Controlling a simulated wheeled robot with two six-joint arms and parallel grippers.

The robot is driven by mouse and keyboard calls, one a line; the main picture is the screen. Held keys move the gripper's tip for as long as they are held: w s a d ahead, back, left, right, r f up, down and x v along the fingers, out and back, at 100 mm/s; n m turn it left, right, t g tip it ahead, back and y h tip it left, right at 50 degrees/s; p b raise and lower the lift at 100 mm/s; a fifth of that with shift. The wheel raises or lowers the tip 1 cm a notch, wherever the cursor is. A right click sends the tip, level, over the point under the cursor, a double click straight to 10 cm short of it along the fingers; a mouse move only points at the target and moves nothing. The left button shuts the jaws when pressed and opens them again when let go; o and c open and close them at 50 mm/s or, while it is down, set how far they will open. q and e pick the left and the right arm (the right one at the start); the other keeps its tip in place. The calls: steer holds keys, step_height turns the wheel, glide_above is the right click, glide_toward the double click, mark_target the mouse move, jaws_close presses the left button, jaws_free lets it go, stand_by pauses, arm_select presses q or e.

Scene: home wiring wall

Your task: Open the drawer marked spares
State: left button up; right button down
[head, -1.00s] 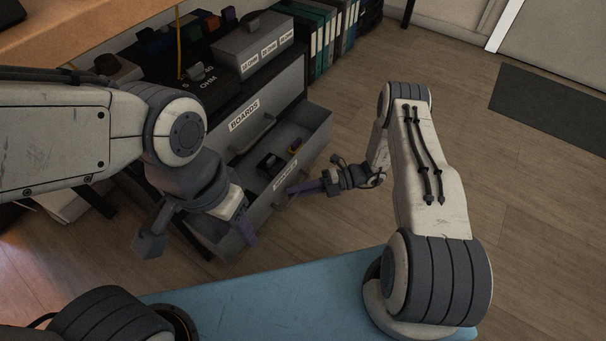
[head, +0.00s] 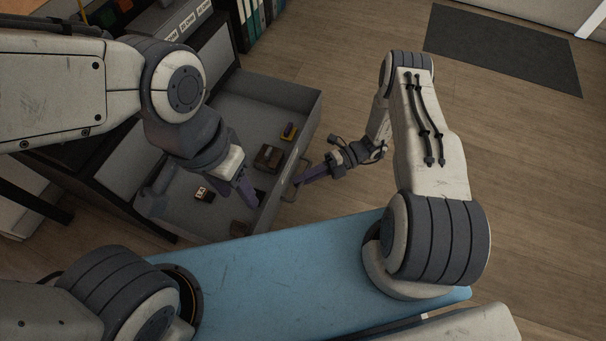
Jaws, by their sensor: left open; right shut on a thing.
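The grey lower drawer (head: 303,136) stands pulled well out of its dark cabinet, its inside in plain view. Its front faces right and away from me, and I cannot read its label now. My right gripper (head: 303,178) is shut at the drawer's front, on the handle (head: 292,188). My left gripper (head: 200,196) is open, with its fingers spread above the drawer's inside, and appears to hold nothing. The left arm hides part of the cabinet and the drawer's back.
Binders (head: 251,22) stand behind the cabinet. A dark mat (head: 503,47) lies on open wooden floor at right.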

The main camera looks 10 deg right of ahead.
steer(key=shift+d, duration=0.1)
steer(key=c, duration=0.9)
jaws_free()
steer(key=p+v, duration=0.2)
steer(key=v, duration=0.8)
steer(key=shift+d, duration=0.2)
steer(key=shift+r, duration=0.15)
